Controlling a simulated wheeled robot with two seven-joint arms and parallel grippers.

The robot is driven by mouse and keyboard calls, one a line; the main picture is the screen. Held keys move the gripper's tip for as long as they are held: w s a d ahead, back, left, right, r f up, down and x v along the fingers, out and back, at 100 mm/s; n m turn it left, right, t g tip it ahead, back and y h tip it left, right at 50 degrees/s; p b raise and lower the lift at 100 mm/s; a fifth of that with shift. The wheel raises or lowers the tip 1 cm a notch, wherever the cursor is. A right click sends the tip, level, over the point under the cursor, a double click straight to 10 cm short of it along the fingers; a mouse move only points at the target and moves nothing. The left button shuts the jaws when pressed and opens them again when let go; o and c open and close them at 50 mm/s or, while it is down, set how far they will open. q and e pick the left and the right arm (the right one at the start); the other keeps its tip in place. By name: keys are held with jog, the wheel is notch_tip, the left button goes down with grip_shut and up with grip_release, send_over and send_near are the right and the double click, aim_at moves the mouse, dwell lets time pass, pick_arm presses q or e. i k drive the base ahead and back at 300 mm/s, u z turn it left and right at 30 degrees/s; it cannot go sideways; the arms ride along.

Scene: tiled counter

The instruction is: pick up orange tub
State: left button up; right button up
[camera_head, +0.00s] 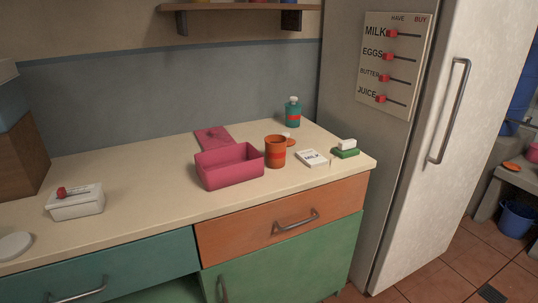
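The orange tub (275,152) stands upright on the cream counter (150,208). It is a round cup-like container with a reddish band, and its top looks open. It stands just right of a pink rectangular bin (230,168); I cannot tell whether the two touch. A small orange disc (291,142) lies behind it on the right, partly hidden by the tub. Neither of my grippers shows in the head view.
A pink flat piece (213,138) lies behind the bin. A white box (75,203) sits left. The fridge (420,150) bounds the right.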

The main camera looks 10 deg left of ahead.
aim_at(276, 152)
jog(key=u, duration=0.05)
jog(key=k, duration=0.45)
jog(key=z, duration=0.8)
jog(key=i, duration=1.05)
jog(key=u, duration=0.35)
jog(key=i, duration=0.95)
jog(key=u, duration=0.65)
